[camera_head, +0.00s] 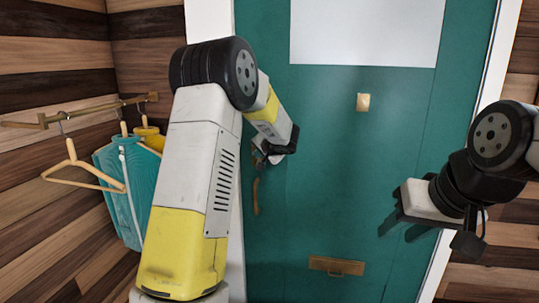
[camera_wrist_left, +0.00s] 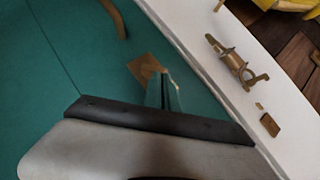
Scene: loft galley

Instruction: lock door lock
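The teal door (camera_head: 320,200) fills the middle of the head view, beside a white frame. A brass plate (camera_wrist_left: 145,69), apparently the door lock, sits on the door near its edge in the left wrist view. My left gripper (camera_head: 268,156) is at the door's left edge, above the curved brass handle (camera_head: 256,196). Contact and finger gap are unclear. My right gripper (camera_head: 403,230) is open and empty, in front of the door's right side.
Brass latch hardware (camera_wrist_left: 236,62) and a small brass plate (camera_wrist_left: 270,125) are on the white frame (camera_wrist_left: 205,60). Hangers with a teal garment (camera_head: 128,185) hang on a rail at the left. A brass mail slot (camera_head: 336,266) is low on the door.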

